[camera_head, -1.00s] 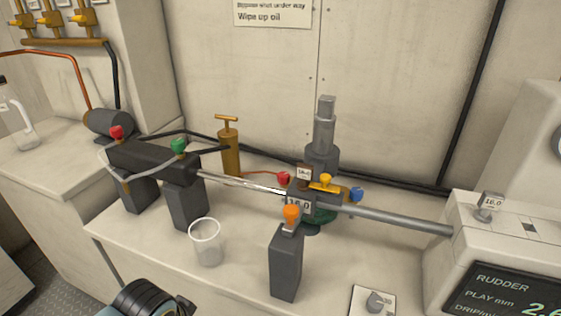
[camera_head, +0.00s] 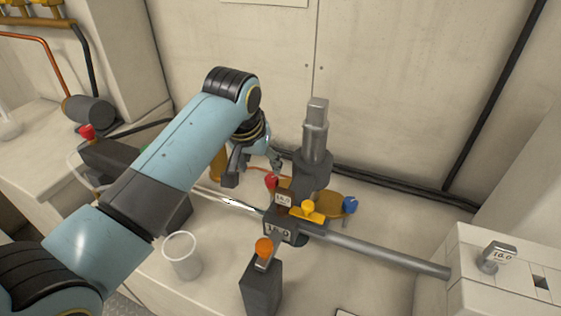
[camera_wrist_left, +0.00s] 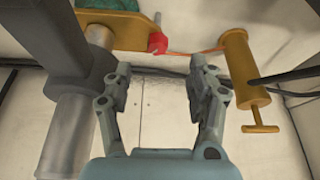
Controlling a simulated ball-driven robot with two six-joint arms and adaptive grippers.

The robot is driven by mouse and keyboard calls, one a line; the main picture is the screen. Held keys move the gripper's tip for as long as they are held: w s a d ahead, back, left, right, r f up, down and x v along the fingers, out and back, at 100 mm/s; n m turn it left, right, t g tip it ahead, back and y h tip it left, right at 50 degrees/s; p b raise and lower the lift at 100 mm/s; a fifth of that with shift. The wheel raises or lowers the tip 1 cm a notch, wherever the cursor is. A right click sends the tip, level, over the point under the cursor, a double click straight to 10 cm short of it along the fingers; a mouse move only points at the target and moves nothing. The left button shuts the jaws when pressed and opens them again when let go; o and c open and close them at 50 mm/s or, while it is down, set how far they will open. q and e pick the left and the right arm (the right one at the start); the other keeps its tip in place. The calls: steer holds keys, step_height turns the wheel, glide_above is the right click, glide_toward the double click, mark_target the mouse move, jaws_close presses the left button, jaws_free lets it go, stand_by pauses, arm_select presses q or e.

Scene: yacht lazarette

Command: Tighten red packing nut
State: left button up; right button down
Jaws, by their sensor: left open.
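A small red nut (camera_head: 271,181) sits on the left end of the brass flange at the foot of the grey post (camera_head: 314,140). It also shows in the left wrist view (camera_wrist_left: 157,43), with a thin red line running off beside it. My left gripper (camera_head: 254,171) is open and empty, just above and left of the red nut. In the wrist view its two fingers (camera_wrist_left: 160,78) are spread, with the nut beyond the gap between them and apart from both. Yellow (camera_head: 311,209) and blue (camera_head: 349,205) knobs sit on the same assembly. My right gripper is not in view.
A brass hand pump (camera_wrist_left: 240,75) stands close to the gripper, partly hidden behind my arm in the head view. A clear cup (camera_head: 182,256) and a dark block with an orange knob (camera_head: 264,247) stand in front. A steel rod (camera_head: 385,254) runs right to a white housing.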

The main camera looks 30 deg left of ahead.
arm_select(q)
steer(key=w, duration=0.2)
glide_above(271, 178)
steer(key=s, duration=0.2)
step_height(271, 178, down, 5)
steer(key=shift+s+d+r+b, duration=0.1)
steer(key=shift+d+r+b, duration=0.05)
steer(key=shift+b, duration=0.2)
steer(key=x, duration=0.4)
steer(key=shift+b, duration=0.35)
steer(key=shift+w+f, duration=0.3)
steer(key=shift+f, duration=0.15)
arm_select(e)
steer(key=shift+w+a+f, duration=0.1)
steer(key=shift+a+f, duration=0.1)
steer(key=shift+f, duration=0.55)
arm_select(q)
steer(key=shift+c, duration=0.2)
